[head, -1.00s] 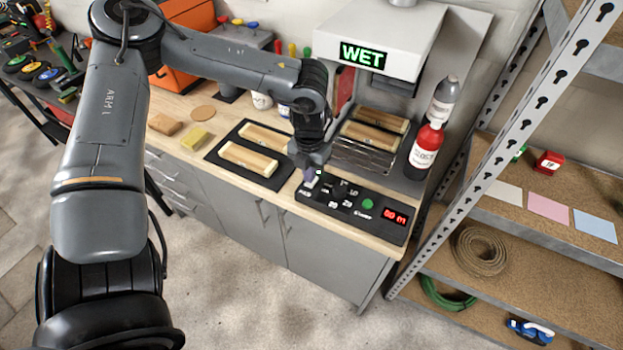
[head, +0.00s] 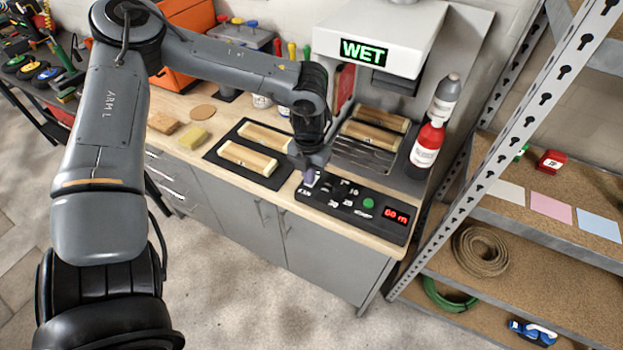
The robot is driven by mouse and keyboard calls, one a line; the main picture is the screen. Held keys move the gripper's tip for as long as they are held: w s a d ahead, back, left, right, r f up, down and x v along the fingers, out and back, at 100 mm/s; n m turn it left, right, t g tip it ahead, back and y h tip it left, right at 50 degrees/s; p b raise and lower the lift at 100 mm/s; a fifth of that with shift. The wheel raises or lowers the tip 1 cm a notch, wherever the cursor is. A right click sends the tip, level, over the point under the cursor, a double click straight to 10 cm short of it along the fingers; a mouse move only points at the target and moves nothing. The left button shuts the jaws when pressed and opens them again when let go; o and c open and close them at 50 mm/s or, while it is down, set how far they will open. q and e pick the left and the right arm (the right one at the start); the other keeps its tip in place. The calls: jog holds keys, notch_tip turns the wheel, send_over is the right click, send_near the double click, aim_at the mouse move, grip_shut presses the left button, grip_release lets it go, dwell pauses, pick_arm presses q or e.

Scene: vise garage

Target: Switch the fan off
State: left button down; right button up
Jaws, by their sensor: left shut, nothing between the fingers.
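A black control panel (head: 340,217) lies along the front right of the wooden counter. It has small white-labelled controls, a green button (head: 368,203) and a red lit display (head: 396,216). My left gripper (head: 309,180) is shut and empty, pointing down at the left end of the panel. Its tips are at or just above a control there; I cannot tell if they touch. The fan itself is not clearly identifiable. A white hood (head: 378,35) with a green "WET" sign (head: 364,52) stands above a rack. My right gripper is not in view.
Wooden blocks lie on a black mat (head: 225,165) left of the gripper and on the rack (head: 363,155) behind. A red bottle (head: 426,146) and a grey bottle (head: 445,97) stand behind the panel. A metal shelf (head: 545,232) stands at right.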

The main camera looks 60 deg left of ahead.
pick_arm(q)
jog(key=shift+f+b, duration=0.3)
jog(key=shift+f, duration=0.05)
jog(key=shift+r, duration=0.15)
jog(key=shift+r+p, duration=2.3)
jog(key=shift+r, duration=1.1)
